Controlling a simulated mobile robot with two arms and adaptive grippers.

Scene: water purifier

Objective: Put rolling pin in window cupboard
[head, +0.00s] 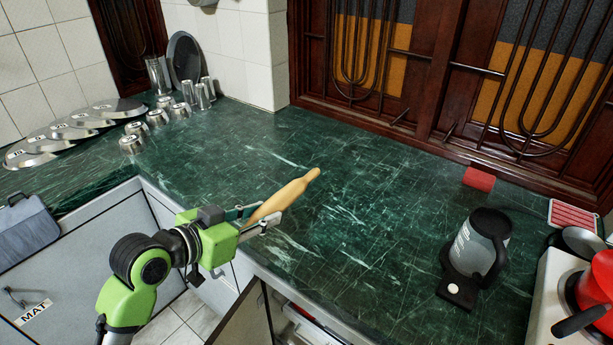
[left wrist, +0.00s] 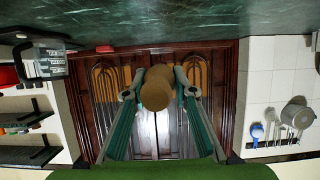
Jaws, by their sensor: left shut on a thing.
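The tan wooden rolling pin (head: 287,197) is held over the dark green counter near its front edge, pointing away to the upper right. My left gripper (head: 262,216) is shut on its near end. In the left wrist view, the rolling pin (left wrist: 156,92) shows end-on between the two fingers. The window cupboard (head: 440,75) has dark wooden doors with metal bars and orange panels along the back of the counter. Its doors look closed. It also shows in the left wrist view (left wrist: 94,100), beyond the fingers. My right gripper is out of both views.
The middle of the green counter (head: 370,215) is clear. A kettle-like appliance (head: 482,243) stands at the right, with a red block (head: 479,179) behind it. A red pot (head: 598,285) sits at the right edge. Steel cups (head: 157,118) and plates stand at the back left.

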